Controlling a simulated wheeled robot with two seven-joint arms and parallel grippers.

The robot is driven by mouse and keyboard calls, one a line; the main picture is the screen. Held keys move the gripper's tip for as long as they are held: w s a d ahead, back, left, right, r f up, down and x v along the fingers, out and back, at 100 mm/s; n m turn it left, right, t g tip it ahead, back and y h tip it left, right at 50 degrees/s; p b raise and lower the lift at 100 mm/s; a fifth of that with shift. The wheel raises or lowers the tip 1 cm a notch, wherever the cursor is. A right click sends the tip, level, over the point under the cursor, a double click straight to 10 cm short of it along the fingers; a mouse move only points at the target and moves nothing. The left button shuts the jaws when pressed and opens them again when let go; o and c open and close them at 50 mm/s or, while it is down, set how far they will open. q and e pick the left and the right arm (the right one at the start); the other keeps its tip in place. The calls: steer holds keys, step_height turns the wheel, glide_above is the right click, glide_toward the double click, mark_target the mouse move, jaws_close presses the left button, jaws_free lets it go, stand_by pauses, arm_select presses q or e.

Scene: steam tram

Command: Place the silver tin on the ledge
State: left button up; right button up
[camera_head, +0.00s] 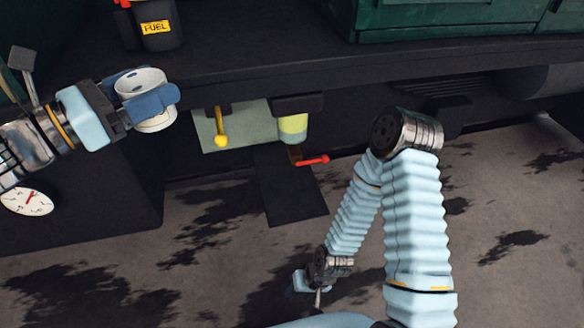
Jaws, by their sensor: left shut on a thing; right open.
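The silver tin (142,80) looks pale grey-white, with a round recessed top. My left gripper (148,100) is shut on it, its blue fingers covering the middle of the tin. The tin is slightly tilted. The long dark ledge (290,60) runs across the upper part of the view. The tin overlaps the ledge's front edge at the left; I cannot tell whether it touches it. My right gripper (306,284) hangs low at the bottom centre, open, far from the tin and ledge.
A dark can labelled FUEL (159,30) stands on the ledge behind the tin. Green boxes (440,15) fill its right part. Between them the ledge is bare. Below it are a yellow-knobbed lever (220,138), a yellow-green cup (293,128) and a red-handled lever (314,160).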

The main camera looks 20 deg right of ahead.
arm_select(q)
steer(key=w+a+f, duration=0.2)
steer(key=a+f, duration=0.1)
steer(key=f, duration=1)
steer(key=w+a+f+n+t, duration=0.1)
steer(key=a+f, duration=0.3)
steer(key=f, duration=1)
steer(key=w+a+f+y, duration=0.1)
steer(key=w+a+f, duration=0.2)
steer(key=f, duration=1)
steer(key=shift+a+f+t, duration=0.3)
steer(key=shift+a+f, duration=0.05)
steer(key=shift+a, duration=0.25)
steer(key=shift+w, duration=0.1)
steer(key=shift+a+r, duration=0.1)
